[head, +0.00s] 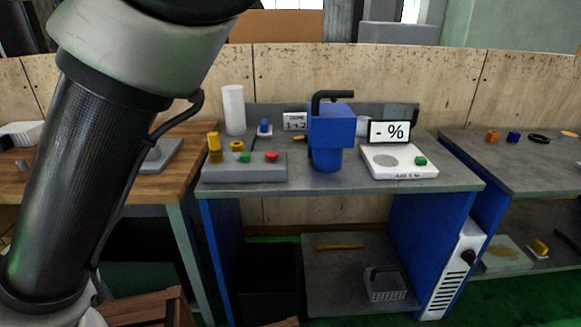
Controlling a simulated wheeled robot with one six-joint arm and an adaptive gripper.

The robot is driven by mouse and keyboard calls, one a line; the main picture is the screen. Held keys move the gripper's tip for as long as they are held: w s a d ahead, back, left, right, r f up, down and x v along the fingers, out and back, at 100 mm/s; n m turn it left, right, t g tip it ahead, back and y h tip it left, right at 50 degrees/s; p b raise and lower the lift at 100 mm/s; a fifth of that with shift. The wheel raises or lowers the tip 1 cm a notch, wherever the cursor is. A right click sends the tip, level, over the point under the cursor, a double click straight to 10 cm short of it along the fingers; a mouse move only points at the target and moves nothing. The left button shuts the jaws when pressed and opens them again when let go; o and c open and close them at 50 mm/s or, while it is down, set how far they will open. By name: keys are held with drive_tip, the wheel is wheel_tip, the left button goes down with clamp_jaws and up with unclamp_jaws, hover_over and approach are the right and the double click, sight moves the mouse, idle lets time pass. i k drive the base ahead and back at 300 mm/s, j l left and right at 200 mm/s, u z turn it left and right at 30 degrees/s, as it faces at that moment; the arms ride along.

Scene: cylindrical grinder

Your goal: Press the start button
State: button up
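A green button (245,157) sits on a low grey control box (243,173) on the middle bench. A red button (271,156) is to its right on the same box. Another green button (420,161) is on the white device with the "- %" display (390,131). No label tells which one is the start button. My arm crosses the left side of the view, left of the control box. My gripper is out of view.
A blue machine (331,130) with a black handle stands between the control box and the white device. A yellow knob (214,148) rises at the box's left end. A white cylinder (233,110) stands behind it. A wooden bench (178,178) is at left, another bench (520,180) at right.

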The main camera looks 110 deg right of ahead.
sight(245, 157)
drive_tip(key=z, duration=3.2)
